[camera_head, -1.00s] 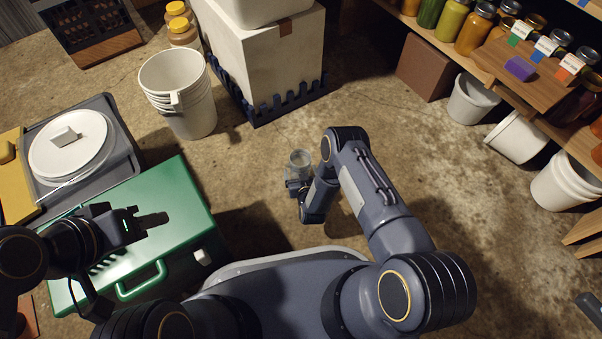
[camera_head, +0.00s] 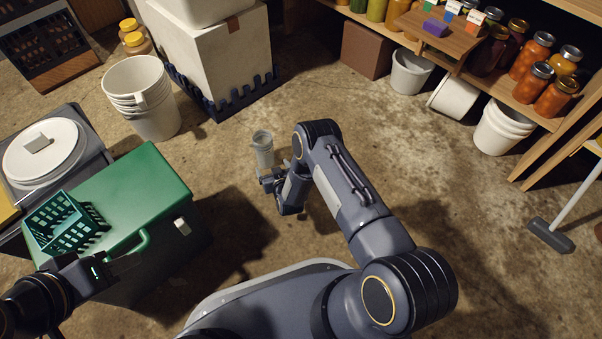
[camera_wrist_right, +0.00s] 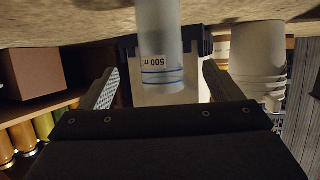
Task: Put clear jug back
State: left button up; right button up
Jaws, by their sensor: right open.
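The clear jug (camera_head: 262,150) stands upright, apparently on the concrete floor, just beyond my right gripper (camera_head: 268,180) in the head view. In the right wrist view, which looks upside down, the jug (camera_wrist_right: 162,50) shows a "500 ml" label and blue lines. There it lies between the two spread fingers of my right gripper (camera_wrist_right: 158,88), which is open; no finger visibly touches the jug. The jug's far end runs out of that view. My left gripper (camera_head: 122,265) is over the near edge of the green chest (camera_head: 130,195); its finger opening is unclear.
A green basket (camera_head: 62,225) sits on the chest. Stacked white buckets (camera_head: 145,98) and a white box (camera_head: 215,60) stand behind the jug. Shelves of jars (camera_head: 530,80) and white buckets (camera_head: 502,130) line the right. Floor right of my arm is clear.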

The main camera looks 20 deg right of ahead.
jog(key=w+d+r+m+g, duration=0.1)
jog(key=w+d+r, duration=0.15)
jog(key=r, duration=0.45)
jog(key=w+d+r, duration=0.2)
jog(key=d+r, duration=0.1)
jog(key=r, duration=0.4)
jog(key=s+d+r+m+g+y, duration=0.1)
jog(key=s+d+r, duration=0.15)
jog(key=r, duration=0.75)
jog(key=s+d+r+g, duration=0.2)
jog(key=s+r, duration=0.2)
jog(key=r, duration=0.6)
jog(key=s+r+g+y, duration=0.1)
jog(key=s+r, duration=0.4)
jog(key=s, duration=0.4)
jog(key=s+r+g+y, duration=0.1)
jog(key=s+r, duration=0.5)
jog(key=s, duration=0.3)
jog(key=s+a+f+g, duration=0.1)
jog(key=s+a+g, duration=0.1)
jog(key=s, duration=1.6)
jog(key=shift+a+y, duration=0.4)
jog(key=shift+a, duration=0.05)
jog(key=shift+r, duration=0.15)
notch_tip(320, 180, up, 43)
jog(key=p, duration=4.3)
